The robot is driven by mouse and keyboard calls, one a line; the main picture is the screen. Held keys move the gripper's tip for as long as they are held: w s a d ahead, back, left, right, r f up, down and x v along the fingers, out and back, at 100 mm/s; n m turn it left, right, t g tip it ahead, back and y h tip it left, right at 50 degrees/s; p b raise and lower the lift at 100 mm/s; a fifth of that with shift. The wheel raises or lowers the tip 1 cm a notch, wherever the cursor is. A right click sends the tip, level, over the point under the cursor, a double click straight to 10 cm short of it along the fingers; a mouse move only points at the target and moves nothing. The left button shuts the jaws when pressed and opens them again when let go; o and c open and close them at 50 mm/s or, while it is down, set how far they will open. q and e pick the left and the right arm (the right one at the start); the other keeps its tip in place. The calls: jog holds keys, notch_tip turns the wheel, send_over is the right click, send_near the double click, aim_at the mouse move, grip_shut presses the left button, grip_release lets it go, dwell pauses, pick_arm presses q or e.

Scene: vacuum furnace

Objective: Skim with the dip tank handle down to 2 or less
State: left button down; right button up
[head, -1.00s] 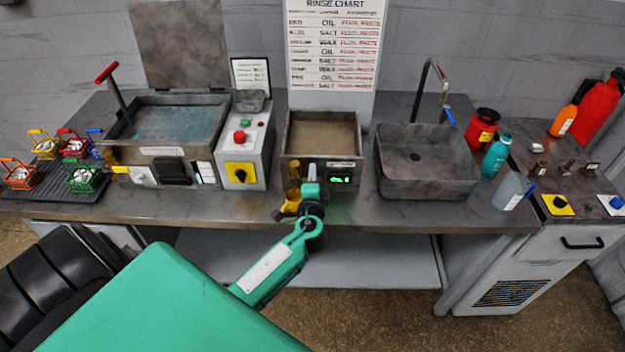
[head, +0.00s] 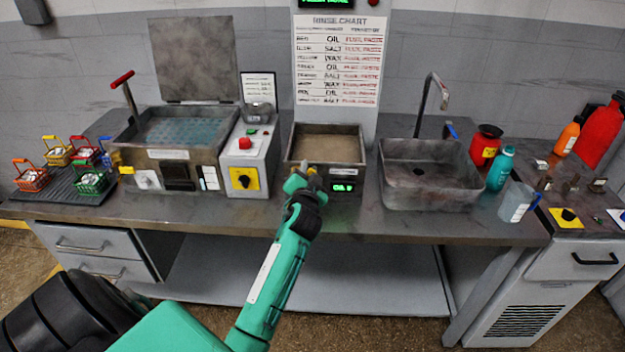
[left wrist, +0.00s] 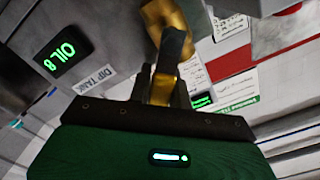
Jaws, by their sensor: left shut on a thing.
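The dip tank (head: 291,152) is the square metal tank at the middle of the bench, filled with brownish liquid. The green display (head: 343,187) on its front is small here, but in the left wrist view the display (left wrist: 60,56) reads OIL 8, beside a DIP TANK label (left wrist: 95,78). My left gripper (head: 306,182) is at the tank's front, left of the display. It is shut on the brass-yellow dip tank handle, which shows between the fingers in the left wrist view (left wrist: 168,40). In the head view the gripper hides most of the handle. My right gripper is out of view.
A sink (head: 430,172) and bottles stand to the right. Small coloured baskets (head: 88,180) sit at far left.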

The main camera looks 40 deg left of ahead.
pick_arm(q)
jog(key=shift+s+a+r+n, duration=0.25)
jog(key=shift+a+n, duration=0.2)
jog(key=shift+n, duration=0.85)
jog(key=shift+s+a+r+n, duration=0.1)
jog(key=shift+s+a+n, duration=0.3)
jog(key=shift+n, duration=0.9)
jog(key=shift+s+a+r+n, duration=0.2)
jog(key=shift+a+n, duration=0.3)
jog(key=shift+n, duration=0.8)
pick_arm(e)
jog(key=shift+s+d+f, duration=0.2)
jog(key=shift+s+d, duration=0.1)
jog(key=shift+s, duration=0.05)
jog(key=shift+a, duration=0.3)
pick_arm(q)
jog(key=c, duration=1.3)
grip_release()
jog(key=shift+s, duration=0.1)
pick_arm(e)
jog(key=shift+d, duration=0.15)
